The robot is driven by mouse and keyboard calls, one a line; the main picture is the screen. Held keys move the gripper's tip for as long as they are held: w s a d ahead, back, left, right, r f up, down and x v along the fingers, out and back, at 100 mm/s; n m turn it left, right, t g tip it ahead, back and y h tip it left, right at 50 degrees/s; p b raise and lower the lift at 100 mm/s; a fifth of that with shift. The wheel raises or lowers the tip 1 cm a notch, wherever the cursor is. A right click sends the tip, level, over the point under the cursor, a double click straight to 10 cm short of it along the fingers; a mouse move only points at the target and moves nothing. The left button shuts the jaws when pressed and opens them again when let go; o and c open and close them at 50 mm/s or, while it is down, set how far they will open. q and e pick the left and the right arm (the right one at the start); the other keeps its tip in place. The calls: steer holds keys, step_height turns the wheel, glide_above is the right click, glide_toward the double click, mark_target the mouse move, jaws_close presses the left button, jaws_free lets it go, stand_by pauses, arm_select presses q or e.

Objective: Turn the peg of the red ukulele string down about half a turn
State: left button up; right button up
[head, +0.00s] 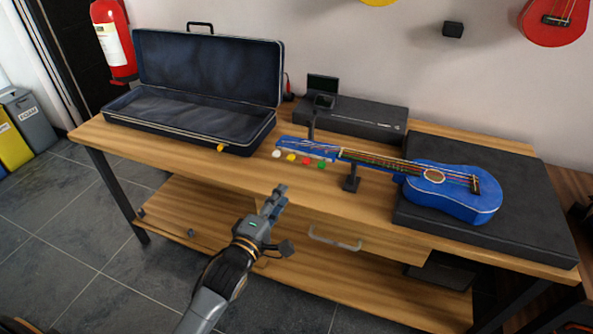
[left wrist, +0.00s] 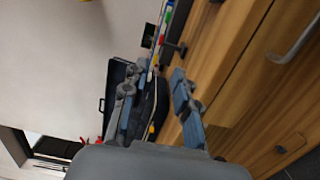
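A blue ukulele (head: 452,203) lies with its body on a black pad and its neck pointing left. Its headstock (head: 300,147) carries a row of pegs along the front edge: white, yellow, red and green. The red peg (head: 306,160) is third from the left, before the green one (head: 321,164). My left gripper (head: 277,197) is in front of the bench edge, below and apart from the pegs. In the left wrist view its two fingers (left wrist: 152,88) stand apart with nothing between them. My right gripper does not show.
An open dark instrument case (head: 190,125) stands at the left of the wooden bench. A neck stand (head: 351,182) holds up the ukulele near the pegs. A small device (head: 322,88) stands behind on a black box (head: 360,117). The front bench strip below the pegs is clear.

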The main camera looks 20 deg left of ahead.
mark_target(306, 161)
arm_select(q)
steer(key=w+d, duration=0.1)
steer(key=w, duration=1.2)
steer(key=shift+w+d, duration=0.3)
steer(key=shift+w, duration=0.1)
jaws_close()
